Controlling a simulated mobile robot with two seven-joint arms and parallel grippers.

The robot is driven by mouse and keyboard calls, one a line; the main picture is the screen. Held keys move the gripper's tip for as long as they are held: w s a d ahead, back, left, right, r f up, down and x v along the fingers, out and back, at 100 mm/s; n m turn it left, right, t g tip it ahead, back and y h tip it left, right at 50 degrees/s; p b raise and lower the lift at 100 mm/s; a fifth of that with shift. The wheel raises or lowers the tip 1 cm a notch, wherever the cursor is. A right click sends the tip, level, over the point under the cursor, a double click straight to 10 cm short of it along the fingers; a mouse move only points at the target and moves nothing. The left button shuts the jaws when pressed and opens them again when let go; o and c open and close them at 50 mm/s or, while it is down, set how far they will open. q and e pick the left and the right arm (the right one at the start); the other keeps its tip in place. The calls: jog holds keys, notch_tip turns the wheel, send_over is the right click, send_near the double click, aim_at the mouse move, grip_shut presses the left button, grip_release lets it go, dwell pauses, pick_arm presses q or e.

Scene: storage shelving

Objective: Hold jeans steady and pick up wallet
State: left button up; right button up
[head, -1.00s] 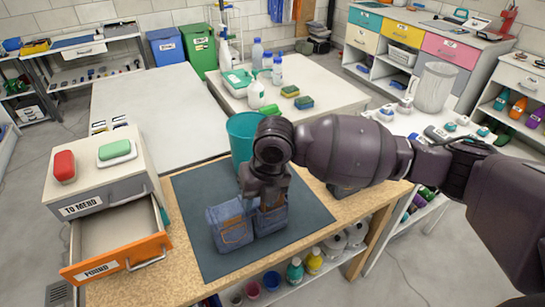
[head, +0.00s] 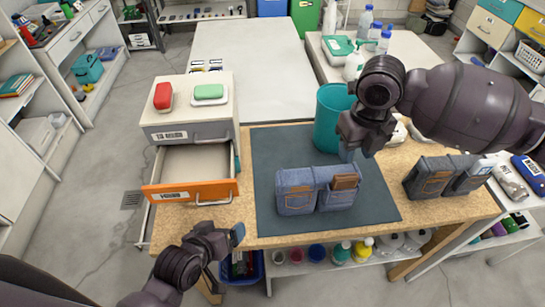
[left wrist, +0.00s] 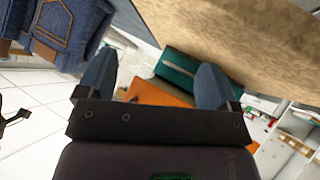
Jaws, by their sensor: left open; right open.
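Folded blue jeans (head: 297,191) stand on the dark mat on the workbench. A brown wallet (head: 345,182) shows at the upper right pocket of the jeans. My right gripper (head: 347,153) is open, pointing down just above and behind the wallet side; whether it touches the jeans is unclear. My left gripper (head: 238,235) is open and empty at the bench's front edge, left of the jeans and apart from them. In the left wrist view its spread fingers (left wrist: 155,80) hold nothing, and the jeans (left wrist: 72,28) show at the upper left.
An open orange-fronted drawer (head: 190,191) stands left of the mat (head: 270,155), with red and green soap dishes on its cabinet. A teal bin (head: 330,118) stands behind the jeans. A second folded jeans piece (head: 428,178) is at the right. Bottles stand on the shelf below.

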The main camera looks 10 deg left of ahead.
pick_arm(q)
jog(key=w+n, duration=0.1)
jog(key=w+d+r+n+g, duration=0.1)
jog(key=w, duration=0.1)
jog(key=w+d+r+n, duration=0.1)
jog(key=shift+w+d+n+g+h, duration=0.15)
jog(key=shift+d+n+g+h, duration=0.15)
jog(key=shift+n, duration=0.1)
pick_arm(e)
jog(key=shift+w+a+f, duration=0.1)
jog(key=shift+w, duration=0.1)
pick_arm(q)
jog(key=w+d+r+n+g, duration=0.2)
jog(key=w+d+r+n, duration=0.15)
jog(key=n, duration=0.25)
pick_arm(e)
jog(key=shift+s, duration=0.1)
pick_arm(q)
jog(key=n+g, duration=0.5)
jog(key=n, duration=0.4)
send_near(285, 184)
notch_tip(285, 184, down, 3)
jog(key=w+a, duration=0.1)
jog(key=w, duration=0.1)
jog(key=shift+h, duration=0.3)
jog(key=x, duration=1)
jog(key=shift+d, duration=0.2)
